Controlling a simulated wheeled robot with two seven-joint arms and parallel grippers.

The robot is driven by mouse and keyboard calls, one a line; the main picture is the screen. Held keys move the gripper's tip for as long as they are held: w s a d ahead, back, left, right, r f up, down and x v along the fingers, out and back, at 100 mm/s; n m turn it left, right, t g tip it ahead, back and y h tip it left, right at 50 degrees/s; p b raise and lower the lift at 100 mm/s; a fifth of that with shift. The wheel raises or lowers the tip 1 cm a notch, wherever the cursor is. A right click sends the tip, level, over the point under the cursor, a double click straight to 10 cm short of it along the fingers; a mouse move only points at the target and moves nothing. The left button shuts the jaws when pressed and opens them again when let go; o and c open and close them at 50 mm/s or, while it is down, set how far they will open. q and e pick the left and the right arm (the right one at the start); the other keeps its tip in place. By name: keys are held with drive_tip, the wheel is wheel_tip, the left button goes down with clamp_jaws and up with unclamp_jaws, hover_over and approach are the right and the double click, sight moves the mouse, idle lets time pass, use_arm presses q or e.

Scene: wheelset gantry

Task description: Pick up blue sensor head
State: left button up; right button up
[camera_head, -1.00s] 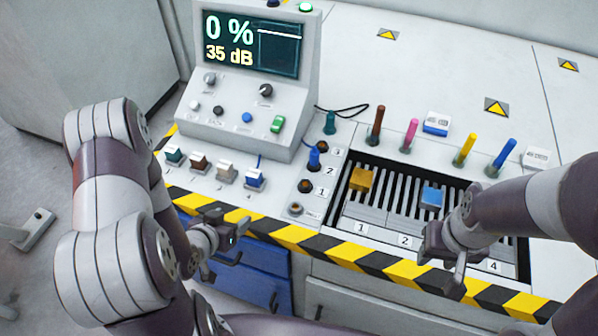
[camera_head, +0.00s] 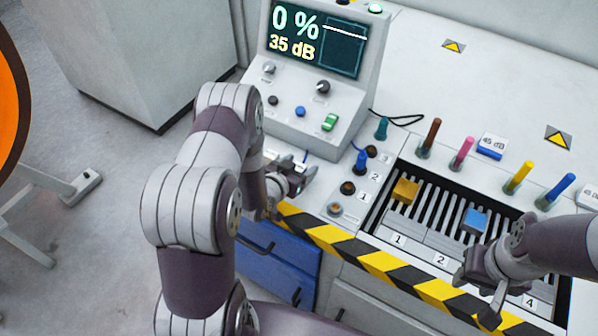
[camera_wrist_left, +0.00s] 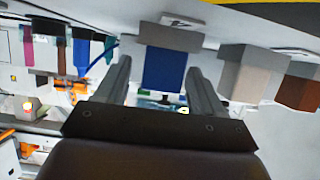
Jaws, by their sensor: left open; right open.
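The blue sensor head (camera_wrist_left: 165,68), a blue block with a grey part, shows in the left wrist view between the two fingers of my left gripper, with gaps on both sides. In the head view my left arm and gripper hide most of it. My left gripper (camera_head: 300,180) is open at the front of the console, above the striped edge. My right gripper (camera_head: 482,298) is open and empty, over the front right of the slotted tray.
A beige head (camera_wrist_left: 243,75) and a brown head (camera_wrist_left: 298,92) stand beside the blue one. The grey console (camera_head: 315,95) rises behind. A slotted tray (camera_head: 440,215) holds a yellow block (camera_head: 405,191) and a light blue block (camera_head: 475,221). Several coloured pegs stand behind it.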

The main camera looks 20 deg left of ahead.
use_arm(q)
drive_tip(key=shift+s+r, duration=0.1)
drive_tip(key=c, duration=1.1)
